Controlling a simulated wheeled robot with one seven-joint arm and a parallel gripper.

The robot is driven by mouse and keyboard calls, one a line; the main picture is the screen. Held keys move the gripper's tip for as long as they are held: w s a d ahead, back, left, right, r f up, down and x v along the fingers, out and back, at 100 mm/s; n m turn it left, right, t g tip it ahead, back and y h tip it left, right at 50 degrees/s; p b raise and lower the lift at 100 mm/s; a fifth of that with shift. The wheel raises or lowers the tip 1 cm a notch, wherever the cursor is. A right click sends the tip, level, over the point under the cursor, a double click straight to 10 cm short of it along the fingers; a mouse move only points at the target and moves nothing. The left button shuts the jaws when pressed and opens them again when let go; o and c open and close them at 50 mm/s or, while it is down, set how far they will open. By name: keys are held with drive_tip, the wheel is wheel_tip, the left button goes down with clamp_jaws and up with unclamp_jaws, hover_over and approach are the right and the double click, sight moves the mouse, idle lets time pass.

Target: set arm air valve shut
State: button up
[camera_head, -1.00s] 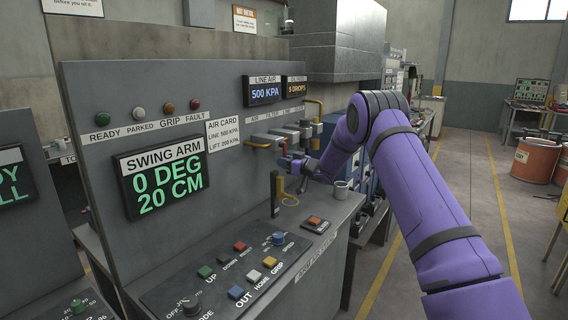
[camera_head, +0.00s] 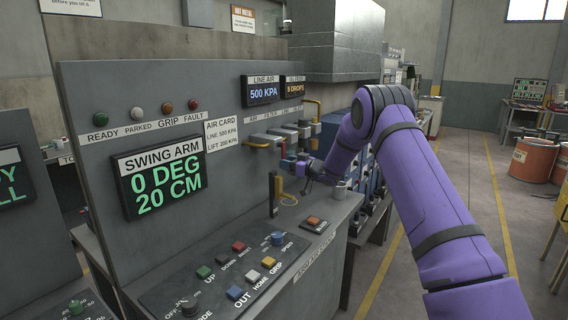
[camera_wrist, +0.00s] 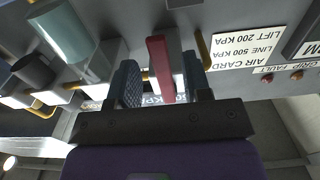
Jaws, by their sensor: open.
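The air valve's red handle (camera_wrist: 160,68) is a flat bar in the wrist view, which looks upside down. My gripper (camera_wrist: 162,85) is open, with one dark finger on each side of the handle; whether either finger touches it I cannot tell. The line air display (camera_head: 262,90) reads 500 KPA.
The grey panel carries an air card (camera_head: 221,134) and a swing arm display (camera_head: 160,181) reading 0 DEG, 20 CM. A sloped console (camera_head: 225,275) with buttons and knobs lies below. A grey cylinder (camera_wrist: 62,30) shows in the wrist view.

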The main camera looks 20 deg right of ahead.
drive_tip(key=v, duration=0.8)
drive_tip(key=shift+s, duration=0.15)
drive_tip(key=shift+d, duration=0.1)
drive_tip(key=s+a+r+g, duration=0.5)
drive_tip(key=s+a+r, duration=0.3)
drive_tip(key=s, duration=0.4)
drive_tip(key=s+a+r+g, duration=0.5)
drive_tip(key=s+a+r, duration=0.3)
drive_tip(key=s, duration=0.4)
drive_tip(key=s+d+m+h, duration=0.2)
drive_tip(key=s+h, duration=0.1)
drive_tip(key=s, duration=0.8)
drive_tip(key=s+d+m+h, duration=0.2)
drive_tip(key=s+h, duration=0.2)
drive_tip(key=s, duration=0.7)
drive_tip(key=s+d+r+m+h, duration=0.1)
drive_tip(key=s+d+m+h, duration=0.1)
drive_tip(key=s, duration=0.9)
drive_tip(key=shift+d+m+t+h, duration=0.3)
drive_tip(key=shift+m+h, duration=0.3)
drive_tip(key=shift+h, duration=0.2)
